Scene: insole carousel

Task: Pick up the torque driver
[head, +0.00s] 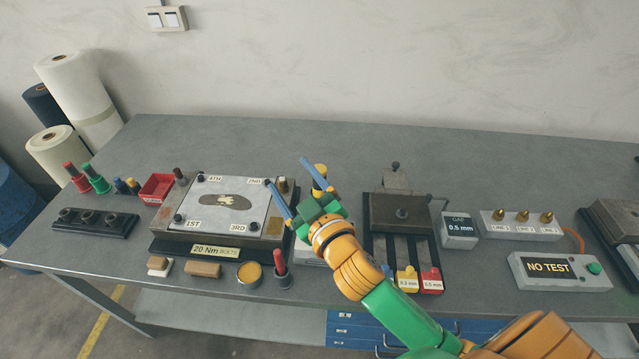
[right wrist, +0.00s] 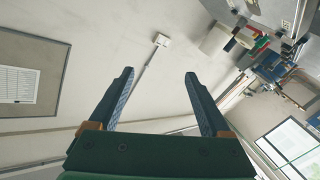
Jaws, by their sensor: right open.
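No tool is marked as the torque driver, so I cannot tell for sure which one it is. A yellow-topped dark tool (head: 320,171) stands upright just behind my right gripper, its lower part hidden by the gripper. A red-handled tool (head: 280,263) stands in a dark holder at the bench's front. A red-handled tool (head: 75,177) and a green-handled one (head: 96,178) stand at the left. My right gripper (head: 286,171) is open above the bench, near the plate's right edge. In the right wrist view its fingers (right wrist: 159,73) are apart and empty. My left gripper is out of view.
A bolted plate (head: 185,206) labelled 20 Nm lies left of my right gripper. Right of it are a dark fixture (head: 420,215), a gap block (head: 459,231) and a NO TEST box (head: 560,270). A red bin (head: 157,188) stands at the left. The bench's back strip is clear.

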